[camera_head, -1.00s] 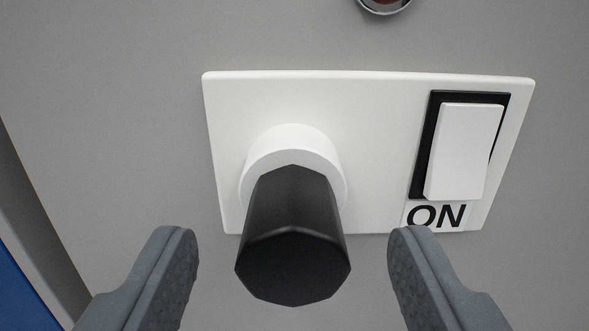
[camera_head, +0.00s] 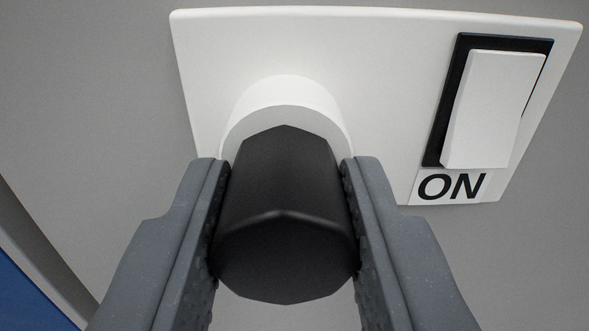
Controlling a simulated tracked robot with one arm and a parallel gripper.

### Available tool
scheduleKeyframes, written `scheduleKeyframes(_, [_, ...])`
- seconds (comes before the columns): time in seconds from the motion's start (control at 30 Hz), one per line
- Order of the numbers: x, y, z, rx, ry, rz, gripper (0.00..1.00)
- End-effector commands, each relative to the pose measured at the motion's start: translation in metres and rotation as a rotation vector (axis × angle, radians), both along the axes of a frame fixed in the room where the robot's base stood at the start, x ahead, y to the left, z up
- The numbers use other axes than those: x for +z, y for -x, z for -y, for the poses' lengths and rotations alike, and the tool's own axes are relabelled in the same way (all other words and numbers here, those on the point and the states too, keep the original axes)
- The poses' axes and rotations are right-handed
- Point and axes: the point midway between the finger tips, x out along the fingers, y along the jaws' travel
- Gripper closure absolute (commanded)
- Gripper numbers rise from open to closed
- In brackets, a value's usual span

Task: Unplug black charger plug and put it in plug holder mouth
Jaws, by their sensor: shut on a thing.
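The black charger plug (camera_head: 286,215) sits in the round white socket (camera_head: 287,97) on a white wall plate (camera_head: 390,60). It points out toward the camera. My gripper (camera_head: 285,185) is shut on the plug, with one grey finger against its left side and the other against its right side. The plug holder mouth is not in view.
A white rocker switch (camera_head: 493,110) in a black frame is on the right of the plate, with an "ON" label (camera_head: 450,187) below it. The grey wall (camera_head: 90,100) around the plate is bare. A blue surface (camera_head: 30,285) shows at the lower left.

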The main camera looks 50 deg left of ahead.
Motion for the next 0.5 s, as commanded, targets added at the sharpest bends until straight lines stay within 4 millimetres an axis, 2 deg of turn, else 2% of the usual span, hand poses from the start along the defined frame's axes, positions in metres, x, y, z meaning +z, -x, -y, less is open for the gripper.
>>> scheduleKeyframes(0.5, [0.0006,0.0046,0.007,-0.002,0.001,-0.001,1.0])
